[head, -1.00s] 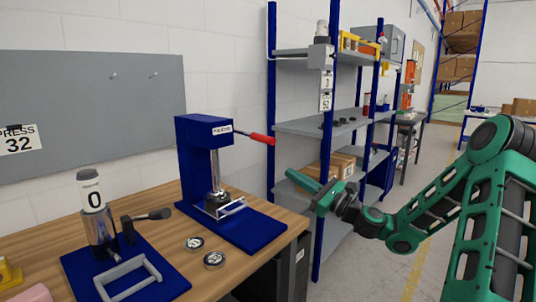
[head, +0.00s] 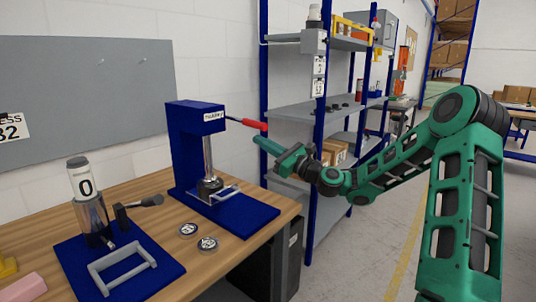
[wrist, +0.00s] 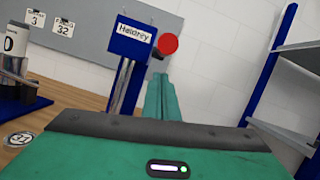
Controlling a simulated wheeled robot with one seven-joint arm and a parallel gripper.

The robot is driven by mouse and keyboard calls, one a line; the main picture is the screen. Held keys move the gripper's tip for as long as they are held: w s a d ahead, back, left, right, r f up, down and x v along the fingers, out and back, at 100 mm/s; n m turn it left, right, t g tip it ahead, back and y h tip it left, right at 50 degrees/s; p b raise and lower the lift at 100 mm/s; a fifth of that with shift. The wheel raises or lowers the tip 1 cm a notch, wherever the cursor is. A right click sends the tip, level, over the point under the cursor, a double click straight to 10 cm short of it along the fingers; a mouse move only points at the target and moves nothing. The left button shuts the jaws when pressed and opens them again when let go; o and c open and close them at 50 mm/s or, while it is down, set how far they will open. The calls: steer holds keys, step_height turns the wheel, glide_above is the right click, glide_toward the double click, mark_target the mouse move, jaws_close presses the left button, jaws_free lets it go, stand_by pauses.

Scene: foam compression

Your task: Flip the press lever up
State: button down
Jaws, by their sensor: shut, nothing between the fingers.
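The blue press (head: 196,118) stands on the wooden bench with a steel ram under its head. Its lever (head: 252,125) has a red grip and sticks out to the right, sloping slightly down. In the wrist view the round end of the red grip (wrist: 168,44) faces me, just above my fingertips. My green gripper (head: 260,141) is shut and empty, with its tips just below the red grip. It also shows in the wrist view (wrist: 159,78). I cannot tell whether the tips touch the grip.
A second blue fixture with a dark side handle (head: 144,202) and a "0" display (head: 82,180) stands at the left. Two round discs (head: 207,244) lie on the bench in front of the press. A blue-posted shelf (head: 318,112) stands behind my gripper.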

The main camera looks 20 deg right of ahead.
steer(key=shift+s+a+r, duration=0.1)
steer(key=shift+a+r, duration=0.05)
steer(key=shift+r, duration=0.9)
steer(key=shift+r, duration=0.1)
